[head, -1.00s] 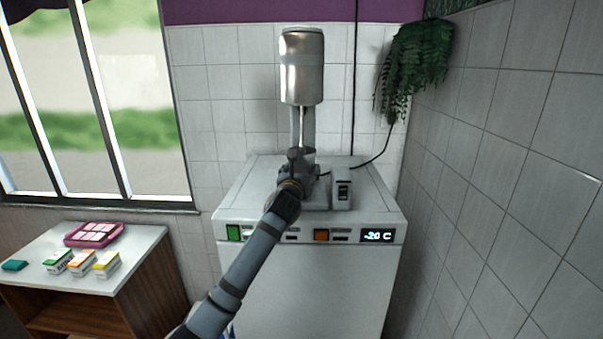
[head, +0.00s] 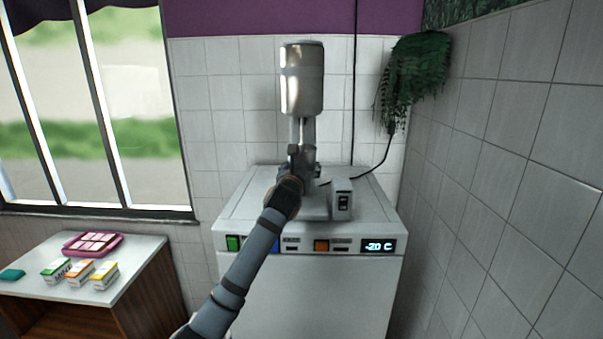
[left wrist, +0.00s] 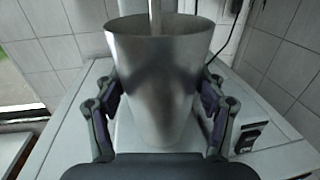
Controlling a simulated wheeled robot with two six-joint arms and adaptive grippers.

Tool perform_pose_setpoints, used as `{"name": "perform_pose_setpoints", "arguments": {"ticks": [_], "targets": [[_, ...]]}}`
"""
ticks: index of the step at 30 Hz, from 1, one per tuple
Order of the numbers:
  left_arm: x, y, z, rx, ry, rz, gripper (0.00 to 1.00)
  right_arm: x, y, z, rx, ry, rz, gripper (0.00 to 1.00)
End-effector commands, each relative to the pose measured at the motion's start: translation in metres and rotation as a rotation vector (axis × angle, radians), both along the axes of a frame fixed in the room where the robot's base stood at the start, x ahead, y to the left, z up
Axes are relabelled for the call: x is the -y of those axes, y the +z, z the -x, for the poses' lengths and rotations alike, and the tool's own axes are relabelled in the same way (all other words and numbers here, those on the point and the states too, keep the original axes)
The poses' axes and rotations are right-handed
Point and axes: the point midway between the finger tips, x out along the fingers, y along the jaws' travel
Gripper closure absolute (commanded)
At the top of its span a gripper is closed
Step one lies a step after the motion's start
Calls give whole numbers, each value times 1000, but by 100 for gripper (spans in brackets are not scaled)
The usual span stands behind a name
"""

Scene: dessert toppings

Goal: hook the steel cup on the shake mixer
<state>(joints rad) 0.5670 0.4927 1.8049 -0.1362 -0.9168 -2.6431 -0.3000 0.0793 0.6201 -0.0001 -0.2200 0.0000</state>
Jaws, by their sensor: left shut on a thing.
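The shake mixer (head: 302,80) stands on top of a white freezer, with a shiny cylindrical motor head above a column and a base below. In the left wrist view the steel cup (left wrist: 160,85) is upright between the fingers of my left gripper (left wrist: 160,105), which is shut on its sides. The mixer's spindle (left wrist: 155,15) reaches down into the cup's open mouth. In the head view my left gripper (head: 295,172) is in front of the mixer column and mostly hides the cup. Whether the cup's rim touches the mixer's hook cannot be told. My right gripper is not in view.
The white freezer (head: 315,290) has a display and coloured switches on its front. A switch box (head: 342,198) is right of the mixer base. A low table (head: 140,262) at left holds a pink tray (head: 92,234) and small boxes. A tiled wall is close on the right.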

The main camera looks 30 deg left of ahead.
Motion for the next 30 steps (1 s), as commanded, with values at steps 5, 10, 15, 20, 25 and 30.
{"name": "perform_pose_setpoints", "arguments": {"ticks": [5,10,15,20,25,30], "targets": [[0,11,-1,5,-1,-2,82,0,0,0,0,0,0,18],[0,11,-1,4,-1,-2,82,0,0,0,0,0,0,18],[0,12,-1,3,-1,0,82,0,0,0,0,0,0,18],[-2,22,-3,-11,0,11,82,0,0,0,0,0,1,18],[-4,33,-6,-36,0,26,82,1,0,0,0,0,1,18],[-5,44,-9,-56,0,39,82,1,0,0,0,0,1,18]]}}
